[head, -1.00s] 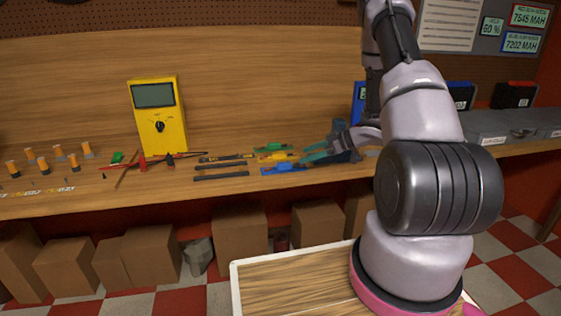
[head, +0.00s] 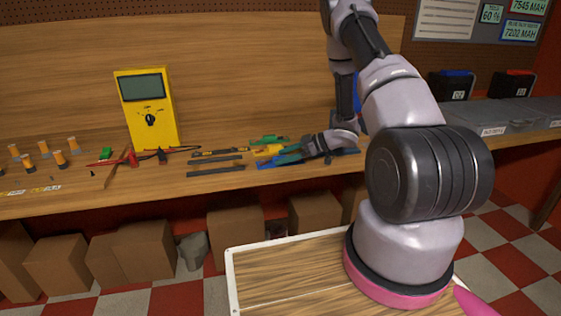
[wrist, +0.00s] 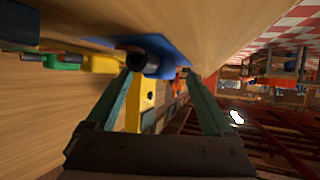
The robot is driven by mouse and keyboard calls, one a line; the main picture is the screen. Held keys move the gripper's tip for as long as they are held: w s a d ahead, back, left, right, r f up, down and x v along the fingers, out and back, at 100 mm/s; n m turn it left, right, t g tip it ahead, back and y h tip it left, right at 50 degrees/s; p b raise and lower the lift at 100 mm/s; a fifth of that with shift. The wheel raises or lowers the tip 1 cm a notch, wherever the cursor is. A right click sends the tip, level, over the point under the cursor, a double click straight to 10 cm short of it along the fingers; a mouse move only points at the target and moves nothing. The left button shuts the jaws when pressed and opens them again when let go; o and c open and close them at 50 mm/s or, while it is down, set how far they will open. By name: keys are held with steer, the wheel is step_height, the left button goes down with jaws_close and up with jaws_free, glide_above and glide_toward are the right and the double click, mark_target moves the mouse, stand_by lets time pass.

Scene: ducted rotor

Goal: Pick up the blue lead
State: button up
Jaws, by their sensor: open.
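The blue lead (head: 270,165) lies flat on the wooden workbench (head: 60,203), in front of the yellow lead (head: 266,150) and the green lead (head: 270,139). My gripper (head: 288,156) is low over the bench and overlaps the right part of the blue lead in the head view, partly hiding it. In the wrist view my gripper (wrist: 162,80) has its teal fingers spread, with nothing held between them. The blue lead (wrist: 165,43) with its black end is just beyond the fingertips. Contact cannot be told.
A yellow multimeter (head: 146,112) stands behind, with red and black probes in front. Dark strips (head: 215,170) lie left of the leads. Black cases (head: 452,85) and a grey box (head: 490,122) are at right. The bench front left of the leads is mostly clear.

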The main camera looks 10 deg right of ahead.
jaws_close()
steer(key=shift+r, duration=0.15)
